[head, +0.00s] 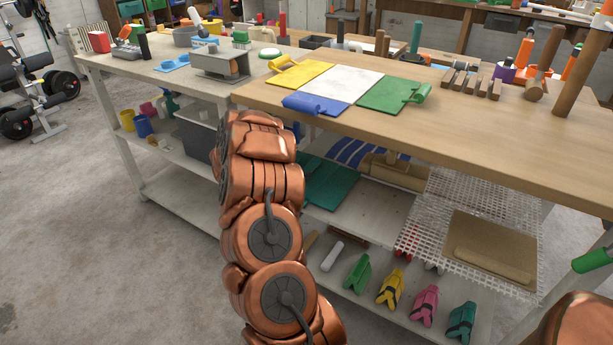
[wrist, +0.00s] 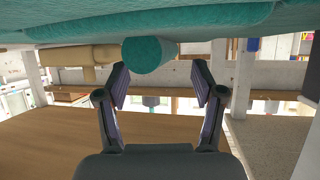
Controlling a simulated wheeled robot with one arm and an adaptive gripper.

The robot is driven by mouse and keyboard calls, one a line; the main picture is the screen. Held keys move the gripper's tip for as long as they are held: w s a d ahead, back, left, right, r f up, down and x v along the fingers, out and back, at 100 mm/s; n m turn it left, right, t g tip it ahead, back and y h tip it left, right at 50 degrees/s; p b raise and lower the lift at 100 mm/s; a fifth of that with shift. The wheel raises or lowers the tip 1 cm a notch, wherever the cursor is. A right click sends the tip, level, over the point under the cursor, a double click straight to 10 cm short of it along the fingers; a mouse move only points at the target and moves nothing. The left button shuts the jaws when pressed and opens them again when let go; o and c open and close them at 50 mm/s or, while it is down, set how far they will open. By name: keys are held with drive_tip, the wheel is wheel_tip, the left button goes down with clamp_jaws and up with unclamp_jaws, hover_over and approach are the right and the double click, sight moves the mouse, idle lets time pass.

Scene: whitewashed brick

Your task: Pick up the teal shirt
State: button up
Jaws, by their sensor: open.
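The teal shirt (head: 328,187) lies flat on the shelf under the wooden workbench, partly hidden behind my arm. In the wrist view a teal sheet (wrist: 70,22) fills the top edge, very close to the camera. A rolled teal end (wrist: 147,55) hangs from it in line with the gap between my fingertips. My gripper (wrist: 160,72) is open, with one finger on each side of that gap and nothing clearly held. I cannot tell whether the fingers touch the teal roll. In the head view my gripper is hidden behind my arm.
The workbench top (head: 470,125) overhangs the shelf. Blue striped cloth (head: 360,152) and a tan roll (head: 397,172) lie beside the teal shirt. A white mesh (head: 425,225) and a brown folded piece (head: 490,248) are to the right. Several coloured clips (head: 391,287) stand lower down.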

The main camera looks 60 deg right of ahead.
sight(304, 169)
drive_tip(key=x, duration=0.3)
drive_tip(key=shift+d+f+b, duration=0.15)
drive_tip(key=shift+d+b, duration=0.15)
drive_tip(key=shift+d, duration=0.05)
clamp_jaws()
